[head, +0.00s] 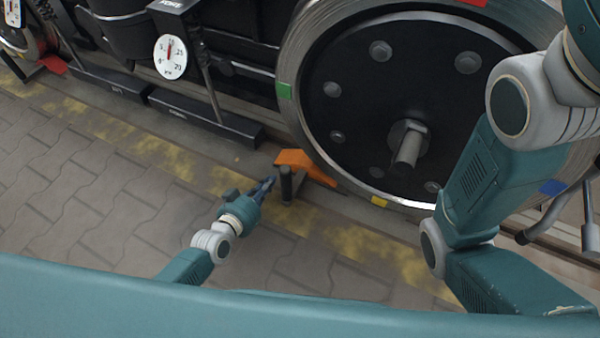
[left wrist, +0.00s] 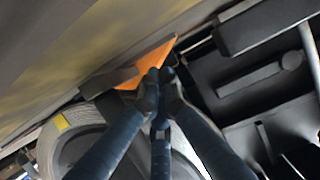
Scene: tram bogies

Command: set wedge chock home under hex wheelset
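The orange wedge chock (head: 305,163) lies on the ground at the lower left of the big wheel, its thin end toward the rim; I cannot tell if it touches. A dark upright handle (head: 287,185) stands on its near side. The hex wheelset (head: 350,110) has a dark disc with a hex nut on its axle. My left gripper (head: 268,185) has its fingertips at the handle. In the left wrist view the fingers (left wrist: 158,78) reach the orange chock (left wrist: 150,65) and hide its near part; their grip is unclear. My right gripper is out of view.
Dark blocks (head: 205,117) lie along the rail left of the wheel. A round dial gauge (head: 171,56) hangs above them. A yellow-worn strip runs along the paving, and the paving (head: 80,180) at left is clear. My right arm covers the wheel's right side.

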